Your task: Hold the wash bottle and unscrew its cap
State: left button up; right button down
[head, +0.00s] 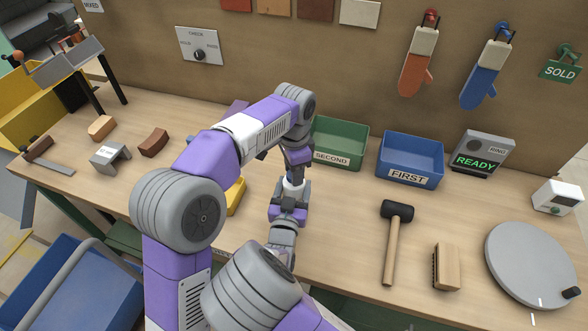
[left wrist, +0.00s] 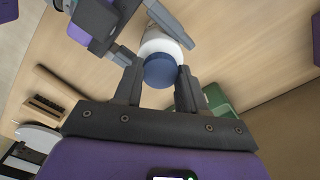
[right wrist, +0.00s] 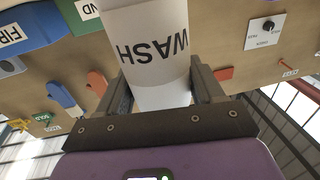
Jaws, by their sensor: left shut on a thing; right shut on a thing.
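The wash bottle (head: 293,188) is white and stands upright over the workbench, mostly hidden between my two grippers in the head view. Its printed body (right wrist: 150,45) fills the top middle of the right wrist view, with the word WASH upside down. My right gripper (right wrist: 160,92) is shut around the body from the side. The blue cap (left wrist: 160,70) shows in the left wrist view on the white bottle (left wrist: 160,40). My left gripper (left wrist: 158,84) comes down from above with its fingers on both sides of the cap, shut on it.
A green SECOND bin (head: 345,140) and a blue FIRST bin (head: 411,158) stand behind. A yellow object (head: 236,197) lies left of the bottle. A mallet (head: 393,240), a brush (head: 446,267) and a grey turntable (head: 530,262) are to the right.

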pick_arm(q)
jog(key=n, duration=0.4)
jog(key=shift+n, duration=0.4)
jog(key=o, duration=1.2)
jog(key=shift+c, duration=0.2)
jog(key=shift+r, duration=0.1)
